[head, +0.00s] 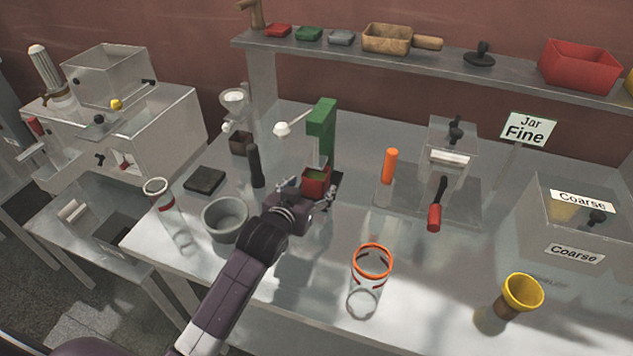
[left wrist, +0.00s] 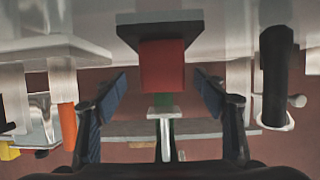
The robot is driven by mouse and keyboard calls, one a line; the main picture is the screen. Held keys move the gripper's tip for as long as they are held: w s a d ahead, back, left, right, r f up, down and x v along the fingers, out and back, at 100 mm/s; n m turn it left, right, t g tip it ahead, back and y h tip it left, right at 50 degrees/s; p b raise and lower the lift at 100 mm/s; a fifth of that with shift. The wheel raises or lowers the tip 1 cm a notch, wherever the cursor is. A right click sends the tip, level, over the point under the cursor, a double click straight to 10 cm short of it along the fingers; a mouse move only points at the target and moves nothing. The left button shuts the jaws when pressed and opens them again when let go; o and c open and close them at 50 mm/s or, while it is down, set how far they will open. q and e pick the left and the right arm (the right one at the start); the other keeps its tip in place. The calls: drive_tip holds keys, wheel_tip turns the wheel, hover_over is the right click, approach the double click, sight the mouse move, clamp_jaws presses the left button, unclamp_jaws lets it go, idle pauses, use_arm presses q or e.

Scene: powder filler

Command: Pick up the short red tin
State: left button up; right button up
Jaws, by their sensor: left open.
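In the left wrist view, which looks upside down, the red tin (left wrist: 163,66) sits between and ahead of the two blue-padded fingers of my left gripper (left wrist: 162,85). The fingers are open, with a gap on both sides of the tin. My right gripper does not show.
A grey bowl (head: 225,219) and a black-handled tool (head: 255,166) stand left of my left gripper. A clear jar with an orange rim (head: 372,262) stands to the right front. An orange-handled tool (head: 390,166) is right of the stand. Bare table lies between them.

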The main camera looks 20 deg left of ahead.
sight(320, 175)
use_arm(q)
drive_tip(key=shift+w, duration=0.3)
drive_tip(key=p+x, duration=0.1)
drive_tip(key=x, duration=0.3)
drive_tip(key=shift+a, duration=0.15)
drive_tip(key=shift+w+f, duration=0.15)
drive_tip(key=shift+w, duration=0.2)
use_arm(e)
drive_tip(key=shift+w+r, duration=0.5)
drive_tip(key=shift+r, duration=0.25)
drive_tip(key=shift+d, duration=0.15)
use_arm(q)
drive_tip(key=shift+c, duration=1.3)
drive_tip(key=c, duration=1)
drive_tip(key=shift+c, duration=0.6)
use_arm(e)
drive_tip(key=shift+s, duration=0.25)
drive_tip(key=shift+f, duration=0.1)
